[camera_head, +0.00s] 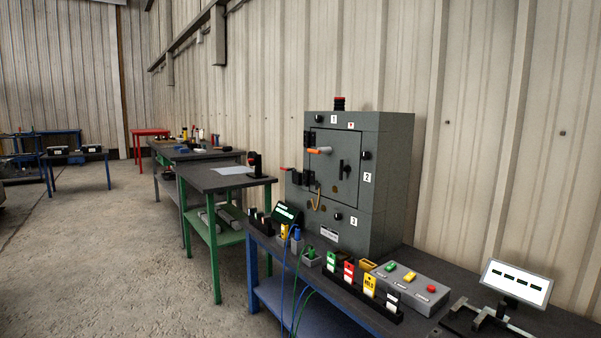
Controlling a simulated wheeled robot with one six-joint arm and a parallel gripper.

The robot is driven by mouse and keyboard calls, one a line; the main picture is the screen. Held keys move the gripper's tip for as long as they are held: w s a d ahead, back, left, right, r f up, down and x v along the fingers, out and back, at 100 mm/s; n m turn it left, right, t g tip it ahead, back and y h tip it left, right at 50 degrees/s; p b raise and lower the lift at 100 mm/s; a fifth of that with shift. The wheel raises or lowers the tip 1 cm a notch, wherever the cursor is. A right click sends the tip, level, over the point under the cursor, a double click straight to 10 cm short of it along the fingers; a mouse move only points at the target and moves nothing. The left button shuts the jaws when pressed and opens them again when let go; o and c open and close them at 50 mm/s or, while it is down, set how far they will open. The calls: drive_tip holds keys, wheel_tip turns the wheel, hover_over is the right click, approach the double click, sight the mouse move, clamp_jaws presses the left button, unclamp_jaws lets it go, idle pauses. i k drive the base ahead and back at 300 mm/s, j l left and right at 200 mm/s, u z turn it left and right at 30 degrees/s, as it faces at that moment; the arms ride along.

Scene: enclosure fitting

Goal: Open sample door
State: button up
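A grey enclosure cabinet (392,190) stands on a dark bench against the corrugated wall. Labels 1, 2 and 3 mark the cabinet front. A red-tipped part (286,169) sticks out at the cabinet's left side. I cannot tell which part is called the sample door. My gripper is not visible in this view.
The bench (340,304) holds a row of coloured tags (349,272), a grey button box (407,287) and a tilted display (517,282). Blue and green cables hang over its front edge. A green-legged table (225,178) stands beyond. Concrete floor (110,255) is open at the left.

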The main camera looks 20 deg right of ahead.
sight(336, 145)
drive_tip(key=i+z, duration=0.15)
drive_tip(key=i, duration=0.45)
drive_tip(key=i+j+z, duration=0.15)
drive_tip(key=i, duration=0.45)
drive_tip(key=i+z, duration=0.2)
drive_tip(key=i, duration=0.4)
drive_tip(key=i+z, duration=0.15)
drive_tip(key=i, duration=0.3)
